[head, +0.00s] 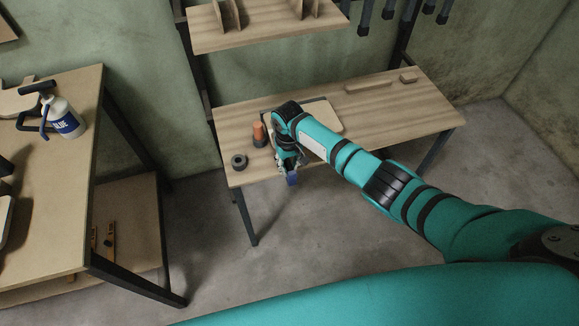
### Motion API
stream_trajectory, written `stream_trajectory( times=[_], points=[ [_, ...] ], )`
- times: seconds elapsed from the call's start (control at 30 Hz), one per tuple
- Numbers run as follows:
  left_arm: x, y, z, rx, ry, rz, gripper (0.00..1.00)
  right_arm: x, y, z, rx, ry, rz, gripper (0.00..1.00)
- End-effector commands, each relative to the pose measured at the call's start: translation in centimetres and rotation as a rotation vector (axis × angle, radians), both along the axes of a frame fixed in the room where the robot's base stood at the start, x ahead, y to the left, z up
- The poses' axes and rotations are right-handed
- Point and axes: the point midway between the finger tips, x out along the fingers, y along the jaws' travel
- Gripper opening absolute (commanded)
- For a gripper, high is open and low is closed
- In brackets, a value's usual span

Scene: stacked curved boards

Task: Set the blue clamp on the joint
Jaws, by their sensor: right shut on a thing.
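My right gripper (288,163) hangs at the front left edge of the wooden workbench (405,105), pointing down. It is shut on a small blue thing (292,179), which looks like the blue clamp and shows just below the fingers at the bench edge. Most of the clamp is hidden by the gripper. A pale board (327,117) with a dark edge lies on the bench, partly behind my right arm. The joint cannot be made out. My left gripper is not in view.
An orange-and-dark cylinder (258,134) and a dark ring (239,161) stand left of the gripper. Wood strips (368,87) lie at the back right. A shelf (270,32) overhangs the bench's back. A left table (75,150) holds a glue bottle (64,118).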

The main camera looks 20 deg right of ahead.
Motion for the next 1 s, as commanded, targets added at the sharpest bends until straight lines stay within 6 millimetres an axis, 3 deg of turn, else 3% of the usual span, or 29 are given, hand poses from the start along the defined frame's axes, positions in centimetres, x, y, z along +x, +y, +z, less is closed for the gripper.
stream_trajectory(
  times=[0.63, 0.67, 0.8, 0.87, 1.0],
  points=[
    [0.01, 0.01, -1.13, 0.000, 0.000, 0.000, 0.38, 1.25, 0.11, 0.16, 0.001, -0.003, 0.001, 0.00],
    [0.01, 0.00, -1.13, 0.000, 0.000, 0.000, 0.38, 1.25, 0.11, 0.16, 0.001, -0.003, 0.001, 0.19],
    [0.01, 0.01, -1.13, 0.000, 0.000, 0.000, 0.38, 1.22, 0.10, 0.13, 0.001, -0.002, 0.001, 0.37],
    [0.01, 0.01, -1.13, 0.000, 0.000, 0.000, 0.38, 1.20, 0.10, 0.11, 0.001, -0.002, 0.000, 0.45],
    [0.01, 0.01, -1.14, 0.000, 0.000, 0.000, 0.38, 1.17, 0.08, 0.07, 0.001, -0.001, 0.000, 0.45]
  ],
)
